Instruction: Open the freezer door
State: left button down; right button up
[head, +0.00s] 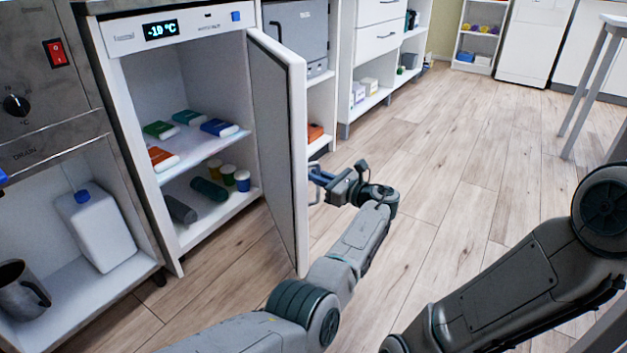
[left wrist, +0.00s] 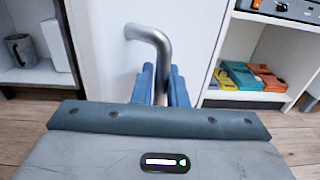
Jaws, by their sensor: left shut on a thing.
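My left gripper (head: 318,180) is at the outer face of the door. In the left wrist view, my left gripper (left wrist: 161,88) is shut on the bent silver door handle (left wrist: 153,42), with a blue finger on each side of the bar. My right arm crosses the lower right of the head view; its gripper is out of frame.
Coloured packs (head: 160,129) lie on the freezer's upper shelf, with rolls and tubs below. A white jug (head: 97,230) and a dark pitcher (head: 20,290) sit in the left cabinet. Open shelves (head: 318,110) stand behind the door. The wood floor (head: 450,150) to the right is clear.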

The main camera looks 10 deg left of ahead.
pick_arm(q)
jog(key=shift+w+d, duration=0.1)
jog(key=c, duration=1.8)
grip_release()
